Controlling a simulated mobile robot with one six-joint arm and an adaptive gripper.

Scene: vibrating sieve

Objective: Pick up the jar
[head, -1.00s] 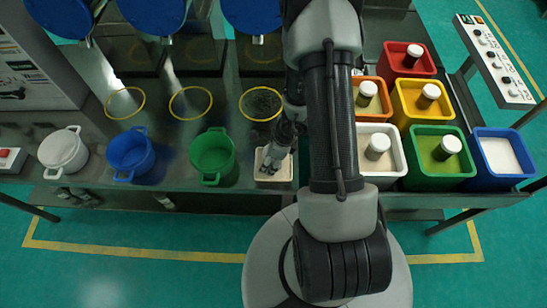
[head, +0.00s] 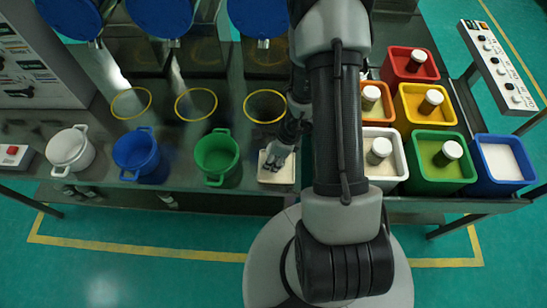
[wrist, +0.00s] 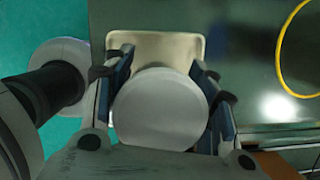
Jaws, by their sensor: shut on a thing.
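The jar (wrist: 160,112) shows in the wrist view as a round white lid seen from above. My gripper (wrist: 163,78) is shut on it, with one blue-padded finger along each side. Behind the jar lies a cream tray (wrist: 150,42). In the head view my gripper (head: 277,158) points down at the cream tray (head: 284,179) on the front edge of the table. There the fingers and arm hide the jar. I cannot tell whether the jar touches the tray.
White, blue and green pots (head: 215,158) stand left of the tray. Yellow rings (head: 265,92) lie behind. Coloured bins, including a green bin (head: 440,178), stand right of my arm; several hold white-lidded jars. A control panel (head: 497,65) is at far right.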

